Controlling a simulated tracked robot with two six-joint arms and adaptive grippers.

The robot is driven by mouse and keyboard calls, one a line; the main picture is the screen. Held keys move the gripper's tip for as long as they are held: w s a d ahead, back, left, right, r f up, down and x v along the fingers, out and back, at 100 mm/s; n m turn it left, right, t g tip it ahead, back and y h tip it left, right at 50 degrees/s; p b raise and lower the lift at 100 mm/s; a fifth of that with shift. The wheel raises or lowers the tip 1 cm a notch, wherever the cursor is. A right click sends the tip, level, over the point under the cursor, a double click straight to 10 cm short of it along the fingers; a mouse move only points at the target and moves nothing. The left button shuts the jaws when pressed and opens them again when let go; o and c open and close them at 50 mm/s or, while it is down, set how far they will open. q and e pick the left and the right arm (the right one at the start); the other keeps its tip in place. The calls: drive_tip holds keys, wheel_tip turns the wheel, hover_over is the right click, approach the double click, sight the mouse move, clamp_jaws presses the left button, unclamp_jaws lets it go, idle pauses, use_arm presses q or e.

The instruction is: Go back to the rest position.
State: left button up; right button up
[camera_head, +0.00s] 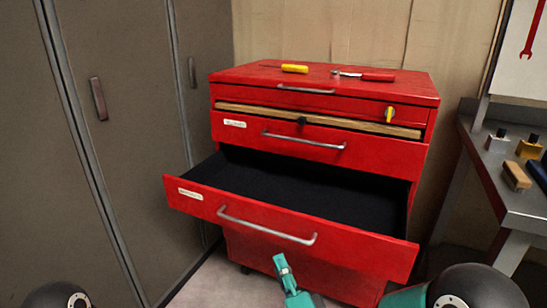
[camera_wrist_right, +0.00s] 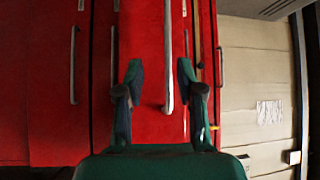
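My right gripper (camera_head: 287,275) is teal and shows at the bottom centre of the head view, in front of the red tool cabinet (camera_head: 225,90). In the right wrist view its two fingers (camera_wrist_right: 160,82) are spread apart with nothing held between them. A metal handle (camera_wrist_right: 169,55) shows beyond them against red drawer fronts; I cannot tell the exact distance. The large lower drawer (camera_head: 340,243) is pulled far out, with a black, empty-looking inside and a silver handle (camera_head: 266,226). My left gripper is not in view; only a dark joint of mine shows at bottom left.
A yellow-handled tool (camera_head: 294,68) and a red-handled tool (camera_head: 378,77) lie on the cabinet top. The drawer (camera_head: 370,157) above the open one sits slightly out. Grey lockers (camera_head: 110,180) stand left; a grey workbench (camera_head: 520,205) with small items stands right.

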drive_tip(key=s+d+f+g+h, duration=0.25)
drive_tip(key=d+f, duration=0.35)
drive_tip(key=f, duration=0.5)
drive_tip(key=s+d+f+g+h, duration=0.15)
drive_tip(key=d+f+g, duration=0.35)
drive_tip(key=f, duration=0.5)
drive_tip(key=s+f+n+g+y, duration=0.1)
drive_tip(key=s+f+n+g, duration=0.45)
drive_tip(key=s, duration=0.45)
drive_tip(key=s+f+n+g, duration=0.4)
drive_tip(key=s+f, duration=0.3)
drive_tip(key=s, duration=0.3)
wheel_tip(320, 180, up, 27)
drive_tip(key=n+p, duration=0.1)
drive_tip(key=p, duration=2.6)
drive_tip(key=shift+a+g, duration=0.3)
drive_tip(key=shift+a, duration=0.1)
drive_tip(key=shift+s, duration=0.1)
